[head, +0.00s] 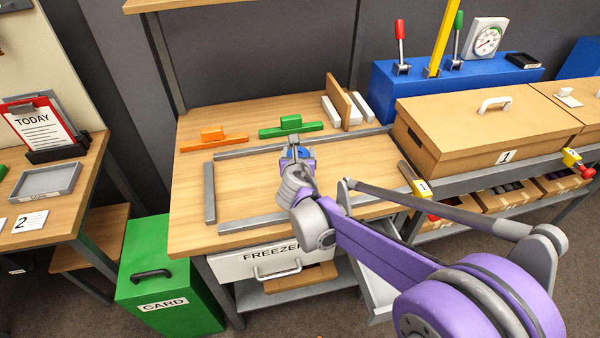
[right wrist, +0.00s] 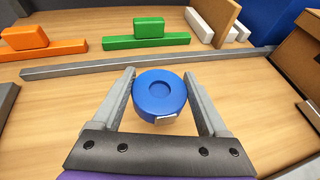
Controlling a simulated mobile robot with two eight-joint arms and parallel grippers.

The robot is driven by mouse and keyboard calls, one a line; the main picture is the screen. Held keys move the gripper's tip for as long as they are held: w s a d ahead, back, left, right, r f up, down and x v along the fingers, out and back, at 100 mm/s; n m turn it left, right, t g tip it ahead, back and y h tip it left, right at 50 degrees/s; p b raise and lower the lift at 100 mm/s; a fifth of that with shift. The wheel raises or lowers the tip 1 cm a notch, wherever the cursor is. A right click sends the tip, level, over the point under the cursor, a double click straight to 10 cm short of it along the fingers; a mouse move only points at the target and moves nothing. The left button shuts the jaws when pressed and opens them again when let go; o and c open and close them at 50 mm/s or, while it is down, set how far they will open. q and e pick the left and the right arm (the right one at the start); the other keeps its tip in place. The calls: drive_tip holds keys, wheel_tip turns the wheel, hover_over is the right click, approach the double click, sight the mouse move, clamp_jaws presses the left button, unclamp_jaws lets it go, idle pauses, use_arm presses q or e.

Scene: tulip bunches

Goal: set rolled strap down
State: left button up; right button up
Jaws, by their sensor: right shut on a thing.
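The rolled strap (right wrist: 159,96) is a blue round coil with a pale tag end, seen in the right wrist view. My right gripper (right wrist: 160,92) is shut on it, with a grey finger on each side. In the head view the strap (head: 299,153) shows as a small blue patch at my right gripper (head: 298,148), over the wooden table (head: 240,185) inside a grey frame. I cannot tell whether the strap touches the tabletop. My left gripper is not in view.
A grey rail frame (head: 209,192) surrounds the middle of the tabletop. Orange (head: 212,138) and green (head: 291,126) blocks stand behind it. A wooden and white divider (head: 340,105) stands at the back right, and a lidded box (head: 490,125) is to the right. Bare wood lies left of the strap.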

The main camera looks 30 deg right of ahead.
drive_tip(key=shift+f+b, duration=0.4)
drive_tip(key=shift+f, duration=2.75)
drive_tip(key=shift+f, duration=0.1)
drive_tip(key=o, duration=1.3)
drive_tip(key=shift+c, duration=0.2)
